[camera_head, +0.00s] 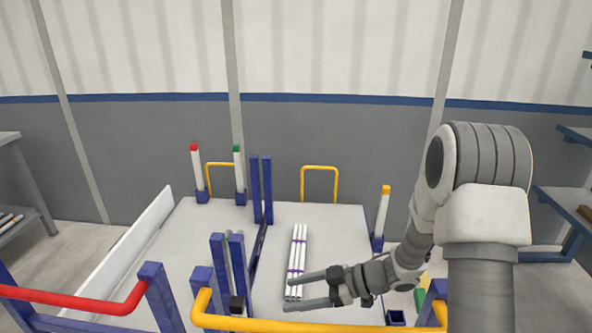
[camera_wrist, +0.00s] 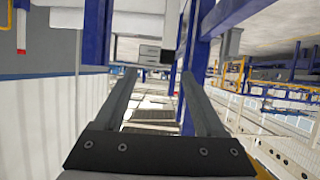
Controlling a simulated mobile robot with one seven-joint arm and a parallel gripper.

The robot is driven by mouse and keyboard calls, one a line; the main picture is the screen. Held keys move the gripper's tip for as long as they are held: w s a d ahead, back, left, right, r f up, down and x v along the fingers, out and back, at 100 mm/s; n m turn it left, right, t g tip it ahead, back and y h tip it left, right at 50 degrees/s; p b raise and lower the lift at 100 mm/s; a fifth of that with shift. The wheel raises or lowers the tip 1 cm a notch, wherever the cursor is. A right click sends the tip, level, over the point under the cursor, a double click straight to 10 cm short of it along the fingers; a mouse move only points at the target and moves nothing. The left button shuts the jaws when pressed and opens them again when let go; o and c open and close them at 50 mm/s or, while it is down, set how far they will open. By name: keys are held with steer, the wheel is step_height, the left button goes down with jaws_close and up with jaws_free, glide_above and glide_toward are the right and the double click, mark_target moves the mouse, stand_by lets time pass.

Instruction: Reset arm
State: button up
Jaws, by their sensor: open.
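My arm reaches in from the right in the head view. My gripper (camera_head: 277,293) is open, its two fingers pointing left above the light table (camera_head: 190,235). In the wrist view my gripper (camera_wrist: 156,77) shows both fingers spread apart with nothing between them. A bundle of white pipes with purple bands (camera_head: 299,245) lies on the table. The fingers cross in front of its near end in the head view; I cannot tell the height between them.
Blue posts (camera_head: 262,190) stand left of the pipes. White posts with a red cap (camera_head: 199,172), a green cap (camera_head: 239,171) and a yellow cap (camera_head: 383,212) rise at the table's edges. A yellow rail (camera_head: 320,328) runs along the near side. Shelves stand at both sides.

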steer(key=w+d+r+m+t+h, duration=0.3)
steer(key=w+d+r+t+h, duration=0.25)
steer(key=w+r, duration=0.3)
steer(key=s+d+r+m+t+h, duration=0.1)
steer(key=d+r+m+t+h, duration=0.35)
steer(key=d+r+h, duration=0.35)
steer(key=s+d+r+m+g+h, duration=0.1)
steer(key=s+d+r+m+g, duration=0.2)
steer(key=s, duration=0.6)
steer(key=s+d+r+m+g+h, duration=0.1)
steer(key=s+r+m, duration=0.3)
steer(key=s, duration=0.5)
steer(key=s+a+f+m+g+y, duration=0.2)
steer(key=s+a+f, duration=0.15)
steer(key=s, duration=0.45)
step_height(320, 180, up, 14)
steer(key=p, duration=1.3)
steer(key=shift+s+a+f, duration=0.15)
steer(key=shift+s+a, duration=0.05)
steer(key=shift+s, duration=0.25)
